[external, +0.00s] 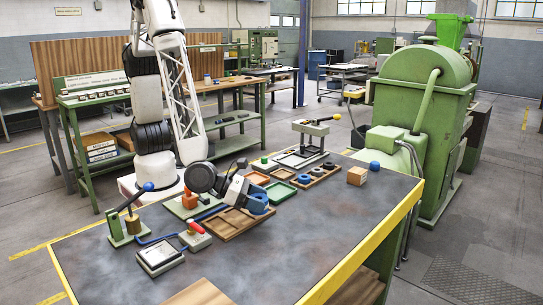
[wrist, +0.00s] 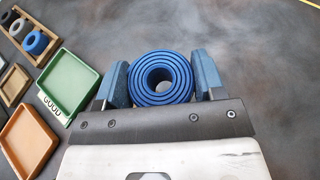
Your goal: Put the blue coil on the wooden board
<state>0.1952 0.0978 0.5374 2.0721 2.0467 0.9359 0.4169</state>
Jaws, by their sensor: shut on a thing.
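The blue coil (wrist: 179,78) is a ribbed rolled ring, seen end-on between my two blue fingers in the wrist view. My gripper (wrist: 160,82) is shut on it. In the external view my gripper (external: 258,200) is over the middle of the table, and the coil is hard to tell from the blue fingers. A plain wooden board (external: 200,293) lies at the near edge of the table, partly cut off by the frame, well apart from my gripper.
A wooden compartment tray (external: 232,224) lies beside my gripper. Green (wrist: 75,85) and orange (wrist: 28,140) trays and a rack of rings (wrist: 32,42) are at left in the wrist view. A lever press (external: 128,225) and a gauge box (external: 160,257) stand at left. The table's right front is clear.

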